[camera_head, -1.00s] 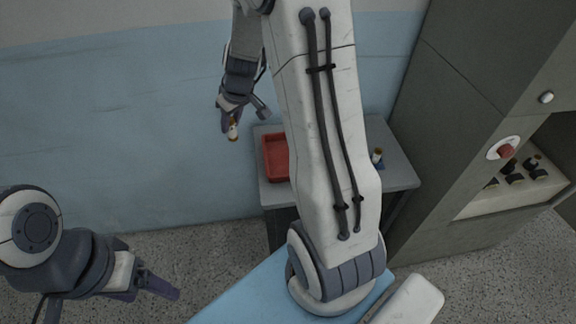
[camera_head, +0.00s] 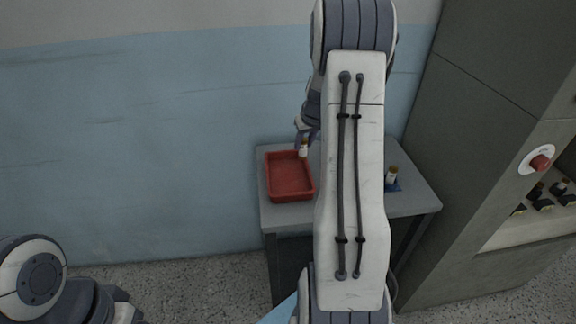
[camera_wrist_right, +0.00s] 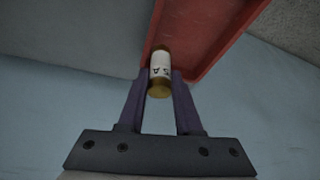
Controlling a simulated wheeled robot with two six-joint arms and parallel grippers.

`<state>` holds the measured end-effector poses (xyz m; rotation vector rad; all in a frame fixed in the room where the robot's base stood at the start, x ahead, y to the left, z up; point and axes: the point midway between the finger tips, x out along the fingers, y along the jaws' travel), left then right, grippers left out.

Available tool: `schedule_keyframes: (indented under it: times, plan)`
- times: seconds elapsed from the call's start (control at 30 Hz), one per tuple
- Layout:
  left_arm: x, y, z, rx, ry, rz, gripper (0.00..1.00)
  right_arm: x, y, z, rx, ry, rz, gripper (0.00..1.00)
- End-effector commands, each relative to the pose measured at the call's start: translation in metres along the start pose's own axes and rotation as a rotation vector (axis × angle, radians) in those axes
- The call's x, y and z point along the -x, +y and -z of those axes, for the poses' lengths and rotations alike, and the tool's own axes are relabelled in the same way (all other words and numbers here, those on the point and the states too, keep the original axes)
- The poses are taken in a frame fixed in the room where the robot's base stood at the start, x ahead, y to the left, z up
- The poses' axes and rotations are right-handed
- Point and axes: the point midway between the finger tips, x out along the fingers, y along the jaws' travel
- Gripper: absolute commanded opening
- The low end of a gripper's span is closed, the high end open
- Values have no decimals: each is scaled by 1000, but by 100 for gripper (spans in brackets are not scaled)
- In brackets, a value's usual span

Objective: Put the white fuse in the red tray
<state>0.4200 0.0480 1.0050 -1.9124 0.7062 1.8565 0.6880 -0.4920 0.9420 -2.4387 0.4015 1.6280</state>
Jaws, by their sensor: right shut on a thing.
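The white fuse (camera_wrist_right: 160,68), a white cylinder with brass ends, is held between the fingers of my right gripper (camera_wrist_right: 160,90). In the head view the fuse (camera_head: 303,149) hangs roughly upright by the back right corner of the red tray (camera_head: 290,198); its exact height above the tray I cannot tell. The tray looks empty and its wall shows in the wrist view (camera_wrist_right: 205,65) close beside the fuse. My right gripper (camera_head: 304,138) is partly hidden behind its own arm. Of my left arm only links show at the lower left; its fingers are out of frame.
The tray stands on a grey table (camera_head: 410,205). A second white and brass fuse (camera_head: 391,174) stands on a blue base (camera_head: 393,187) at the table's right. A blue wall is behind.

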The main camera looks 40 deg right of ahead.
Motion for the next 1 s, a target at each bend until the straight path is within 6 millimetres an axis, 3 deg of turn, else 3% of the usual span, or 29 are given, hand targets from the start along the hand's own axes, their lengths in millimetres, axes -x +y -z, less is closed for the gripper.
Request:
schedule_keyframes:
  times: [0.1,0.3,0.6,1.0]
  plan:
    - [6,0,0,0,0,0,74,-13,-28,-6,5,-4,3,0]
    - [10,1,0,0,0,0,74,-26,-48,-10,1,-1,1,0]
    - [2,0,0,0,0,0,74,-62,-50,-25,0,-2,1,0]
    - [-1,0,0,0,0,0,74,-67,-49,-27,0,1,-1,0]
